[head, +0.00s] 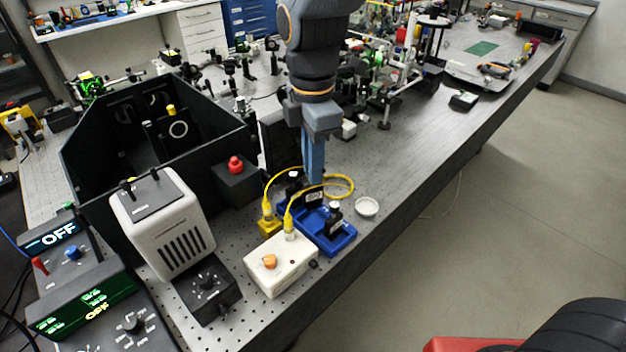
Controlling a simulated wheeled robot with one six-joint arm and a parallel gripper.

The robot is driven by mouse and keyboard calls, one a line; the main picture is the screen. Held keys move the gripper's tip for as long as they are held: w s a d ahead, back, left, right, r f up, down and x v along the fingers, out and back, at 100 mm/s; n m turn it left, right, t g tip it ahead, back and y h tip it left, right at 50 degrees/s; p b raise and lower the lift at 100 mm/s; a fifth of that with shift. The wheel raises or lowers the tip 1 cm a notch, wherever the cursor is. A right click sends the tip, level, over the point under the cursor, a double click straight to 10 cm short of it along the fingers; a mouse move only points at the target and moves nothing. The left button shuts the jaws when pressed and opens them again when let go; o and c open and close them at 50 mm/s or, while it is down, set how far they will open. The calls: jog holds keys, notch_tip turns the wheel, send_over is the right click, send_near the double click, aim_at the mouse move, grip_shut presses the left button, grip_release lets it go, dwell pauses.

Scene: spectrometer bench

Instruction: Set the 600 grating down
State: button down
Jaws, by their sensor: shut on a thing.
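My gripper (314,180) points down over the blue tray (343,243) near the bench's front edge. It is shut on a small black block with a pale label (314,197), which I take to be the 600 grating; the label is too small to read. The block is at or just above the tray's middle; I cannot tell whether it touches the tray. Two other dark mounts with knobs stand in the tray, one behind left (293,184) and one in front right (333,215).
A yellow cable (345,180) loops around behind the tray to a white box (282,265) with an orange knob. A small white dish (366,207) sits right of the tray. A black open enclosure (215,160) and a white lamp housing (163,225) stand left.

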aim_at(312, 192)
jog(key=shift+f+p, duration=0.5)
jog(key=shift+f, duration=1.65)
jog(key=shift+f, duration=0.15)
jog(key=c, duration=1.7)
grip_release()
jog(key=shift+c, duration=0.2)
